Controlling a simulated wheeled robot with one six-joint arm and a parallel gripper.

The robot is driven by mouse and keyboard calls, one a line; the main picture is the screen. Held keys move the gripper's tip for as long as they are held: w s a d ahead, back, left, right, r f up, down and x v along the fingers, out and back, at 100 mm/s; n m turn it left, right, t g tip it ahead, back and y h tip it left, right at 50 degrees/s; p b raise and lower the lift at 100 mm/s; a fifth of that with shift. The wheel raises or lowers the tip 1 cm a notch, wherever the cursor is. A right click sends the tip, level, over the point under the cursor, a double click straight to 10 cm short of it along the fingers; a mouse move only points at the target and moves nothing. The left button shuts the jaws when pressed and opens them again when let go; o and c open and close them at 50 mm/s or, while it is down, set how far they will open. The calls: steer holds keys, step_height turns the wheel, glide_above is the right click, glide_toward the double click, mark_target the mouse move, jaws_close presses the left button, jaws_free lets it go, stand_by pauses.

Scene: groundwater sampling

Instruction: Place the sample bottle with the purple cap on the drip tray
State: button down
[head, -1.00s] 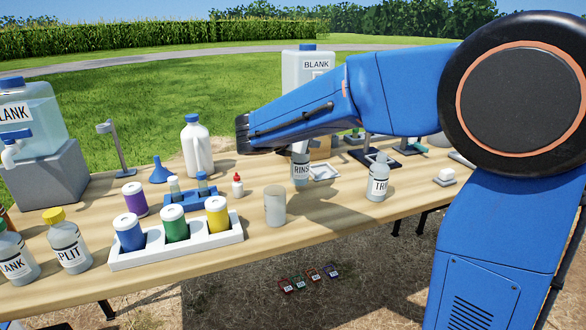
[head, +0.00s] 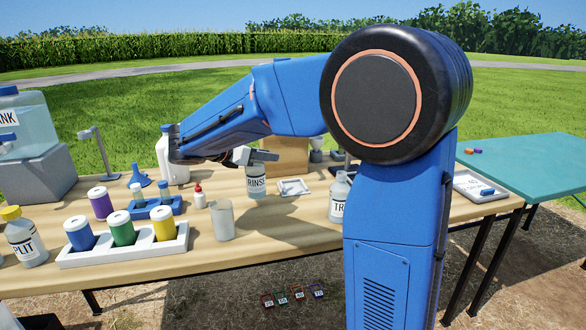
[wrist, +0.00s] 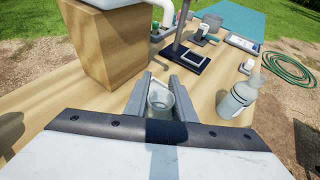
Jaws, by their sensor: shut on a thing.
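My gripper (head: 262,157) is shut on a clear bottle labelled RINSE (head: 256,184). In the wrist view the bottle's round top (wrist: 160,98) sits between the two fingers, and no cap shows on it. The bottle looks upright; I cannot tell whether its base touches the table. A small white square tray (head: 293,187) lies just right of it; I cannot tell if this is the drip tray. I see no bottle with a purple cap. A purple container with a white lid (head: 101,204) stands at the left.
A clear cup (head: 223,221) stands in front of the gripper. A bottle labelled TR (head: 338,200) stands to the right, also in the wrist view (wrist: 237,103). A white rack (head: 125,254) of coloured containers is front left. A wooden box (wrist: 108,45) and dark stand (wrist: 185,62) stand behind.

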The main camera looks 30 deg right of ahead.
steer(key=d+r+x, duration=0.1)
steer(key=r+x, duration=0.2)
steer(key=x, duration=1.3)
steer(key=shift+w+d, duration=0.15)
steer(key=shift+d, duration=0.05)
steer(key=shift+f, duration=0.15)
steer(key=c, duration=1.5)
jaws_free()
